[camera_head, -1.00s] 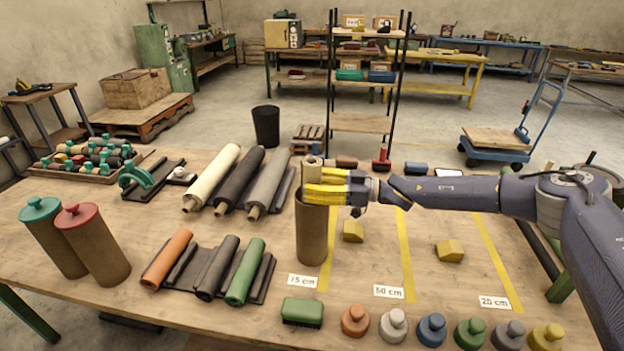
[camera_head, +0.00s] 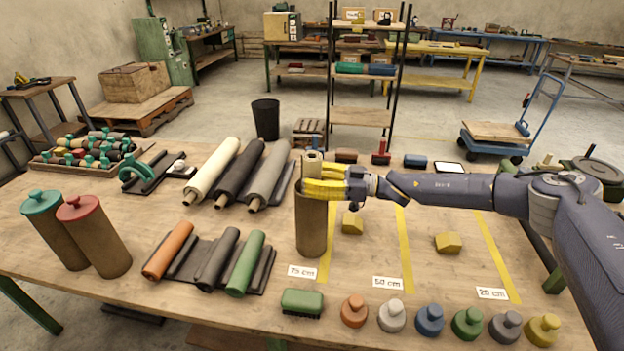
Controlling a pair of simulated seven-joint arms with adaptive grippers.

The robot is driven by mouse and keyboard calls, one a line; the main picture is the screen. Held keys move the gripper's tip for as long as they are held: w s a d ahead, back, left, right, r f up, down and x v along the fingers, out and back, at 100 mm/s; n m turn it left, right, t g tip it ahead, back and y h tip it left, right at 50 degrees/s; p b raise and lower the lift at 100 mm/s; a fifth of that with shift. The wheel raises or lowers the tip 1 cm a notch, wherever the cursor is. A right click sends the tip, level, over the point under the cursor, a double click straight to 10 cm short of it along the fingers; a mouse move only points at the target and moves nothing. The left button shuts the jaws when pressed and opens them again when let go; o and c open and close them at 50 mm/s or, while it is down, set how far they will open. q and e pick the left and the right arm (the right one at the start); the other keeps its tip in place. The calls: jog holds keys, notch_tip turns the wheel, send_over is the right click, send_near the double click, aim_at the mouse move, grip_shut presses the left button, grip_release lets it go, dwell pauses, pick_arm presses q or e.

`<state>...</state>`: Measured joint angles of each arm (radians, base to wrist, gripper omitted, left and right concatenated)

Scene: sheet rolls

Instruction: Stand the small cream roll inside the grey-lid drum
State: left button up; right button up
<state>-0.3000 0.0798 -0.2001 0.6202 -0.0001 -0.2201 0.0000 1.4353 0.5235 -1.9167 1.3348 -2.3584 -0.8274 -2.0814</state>
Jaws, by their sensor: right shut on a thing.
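The small cream roll (camera_head: 312,161) is upright, its top end showing just above my right gripper. My right gripper (camera_head: 322,186) comes in from the right with yellow fingers, shut on the roll. It is at the mouth of an open brown drum (camera_head: 311,226), which stands upright at the table's middle. The roll's lower part is hidden by the fingers and the drum, so I cannot tell how deep it is. No grey lid is seen on this drum; a grey knobbed lid (camera_head: 506,326) lies at the front right. My left gripper is not in view.
A green-lid drum (camera_head: 55,231) and a red-lid drum (camera_head: 95,238) stand at the left. Large rolls (camera_head: 236,175) lie behind on a rack, small rolls (camera_head: 206,262) in front. Several knobbed lids, a green brush (camera_head: 302,302) and yellow blocks (camera_head: 447,242) lie around the drum.

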jog(key=o, duration=1.7)
jog(key=f, duration=0.2)
jog(key=shift+s+f, duration=0.25)
jog(key=shift+f, duration=0.15)
jog(key=shift+c, duration=0.2)
jog(key=shift+d, duration=0.1)
jog(key=s+d+r, duration=0.1)
jog(key=d+r, duration=0.1)
jog(key=d, duration=0.9)
jog(key=shift+d, duration=0.3)
